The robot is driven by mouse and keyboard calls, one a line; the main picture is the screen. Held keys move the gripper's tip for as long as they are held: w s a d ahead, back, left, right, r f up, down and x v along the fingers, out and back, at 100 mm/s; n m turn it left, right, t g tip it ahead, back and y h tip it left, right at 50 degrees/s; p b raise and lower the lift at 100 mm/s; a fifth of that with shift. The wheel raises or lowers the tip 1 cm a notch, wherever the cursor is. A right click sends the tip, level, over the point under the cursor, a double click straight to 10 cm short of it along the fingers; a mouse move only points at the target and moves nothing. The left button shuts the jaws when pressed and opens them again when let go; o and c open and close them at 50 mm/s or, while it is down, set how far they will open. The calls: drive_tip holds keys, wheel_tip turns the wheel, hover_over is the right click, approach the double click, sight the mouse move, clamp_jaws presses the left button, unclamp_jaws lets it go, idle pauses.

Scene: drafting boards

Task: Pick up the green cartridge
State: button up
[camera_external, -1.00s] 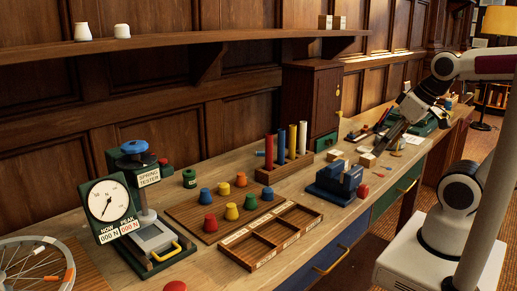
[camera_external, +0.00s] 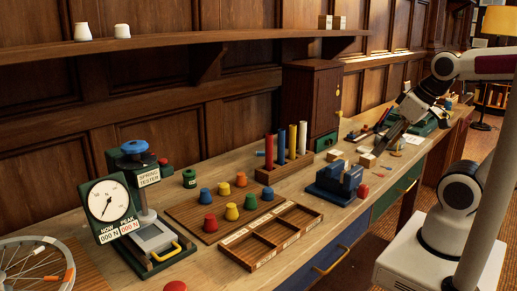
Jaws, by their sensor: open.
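My gripper (camera_external: 379,147) is open at the far right part of the bench, low over the worktop among small wooden blocks. It is well away from the green cylinder. Its fingertips are small and partly hidden, and I see nothing held between them.
A spring tester (camera_external: 147,215) with a dial stands at the left. A knob board (camera_external: 180,212), a compartment tray (camera_external: 262,262), a rack of coloured rods (camera_external: 268,177) and a blue vise-like block (camera_external: 334,187) fill the middle. A wooden cabinet (camera_external: 312,95) stands behind.

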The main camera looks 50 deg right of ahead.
drive_tip(key=shift+w+r, duration=0.1)
idle(0.3)
drive_tip(key=w+a+r+n+y, duration=0.1)
drive_tip(key=w+a+r, duration=0.15)
drive_tip(key=w, duration=0.75)
drive_tip(key=w+a+r+n, duration=0.1)
drive_tip(key=w+a, duration=0.3)
drive_tip(key=w, duration=0.5)
drive_tip(key=w+a+r+n+y, duration=0.1)
drive_tip(key=w+a+r, duration=0.15)
drive_tip(key=w, duration=0.75)
drive_tip(key=w+a+f+n, duration=0.2)
drive_tip(key=w+a+f, duration=0.6)
drive_tip(key=w, duration=0.3)
drive_tip(key=w+a+f+n+y, duration=0.1)
drive_tip(key=w+a+f, duration=0.7)
drive_tip(key=w, duration=0.4)
drive_tip(key=shift+a+f+n+y, duration=0.3)
drive_tip(key=shift+a+f+n, duration=0.1)
drive_tip(key=shift+f, duration=0.3)
drive_tip(key=shift+w+f, duration=0.1)
